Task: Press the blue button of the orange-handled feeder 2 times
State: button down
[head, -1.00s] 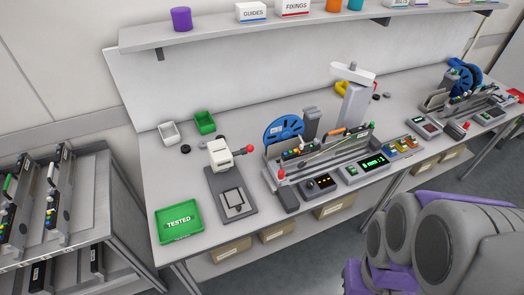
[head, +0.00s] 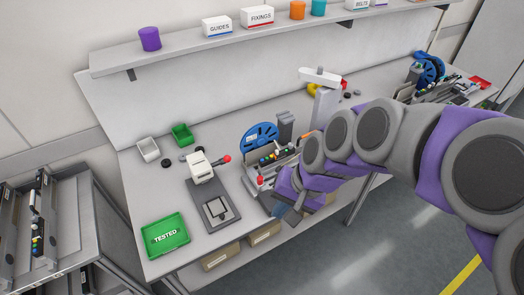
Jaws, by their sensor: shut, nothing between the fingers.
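The feeder (head: 281,153) in the bench fixture shows its left end with a row of small coloured buttons, beside a blue reel (head: 259,137). My arm covers the rest of it, so I cannot make out its orange handle clearly now. The blue button is too small to pick out for sure. My gripper (head: 283,210) is at the end of my arm, low in front of the fixture near the bench's front edge. It is shut and empty, partly hidden by my own wrist, and looks apart from the buttons.
A red-knobbed press (head: 203,172) and a green TESTED tray (head: 165,236) stand left of the fixture. A shelf (head: 200,50) runs above. A trolley (head: 50,240) with more feeders stands at left.

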jog(key=w+a+r+m+t+y+p, duration=0.1)
jog(key=w+a+m+y, duration=0.1)
jog(key=w+a, duration=0.3)
jog(key=w+a+r+m+y+p, duration=0.1)
jog(key=w+a+m+p, duration=0.1)
jog(key=w, duration=0.5)
jog(key=m+t+p, duration=0.5)
jog(key=m, duration=0.7)
send_over(263, 162)
notch_tip(263, 162, down, 11)
jog(key=shift+h, duration=0.4)
notch_tip(263, 162, down, 7)
jog(key=b, duration=0.6)
jog(key=shift+d+r, duration=0.15)
jog(key=shift+r, duration=0.05)
jog(key=shift+a+f+b, duration=0.2)
jog(key=shift+f+b, duration=0.35)
jog(key=shift+f, duration=0.15)
jog(key=shift+d+r, duration=0.1)
jog(key=shift+d, duration=0.05)
